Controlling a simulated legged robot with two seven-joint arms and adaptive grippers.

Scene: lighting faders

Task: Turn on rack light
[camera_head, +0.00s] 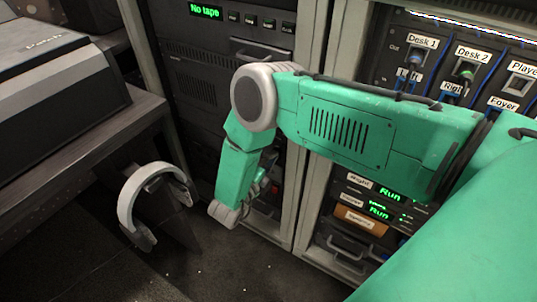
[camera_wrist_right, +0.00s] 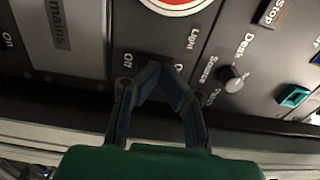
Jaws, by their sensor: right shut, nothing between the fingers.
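In the right wrist view, my right gripper (camera_wrist_right: 158,72) is shut and empty, with its dark, blue-lined fingertips meeting in front of a rack panel (camera_wrist_right: 95,85). The fingertips lie between the printed "Off" label and a partly covered label starting with "O", just below the word "Light" (camera_wrist_right: 190,38). My left gripper is out of view.
A round black knob (camera_wrist_right: 232,78) and a teal switch (camera_wrist_right: 293,96) sit right of the fingers. A red and white round sign (camera_wrist_right: 175,5) is above. In the head view, headphones (camera_head: 150,185) hang by the desk (camera_head: 75,145) at left.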

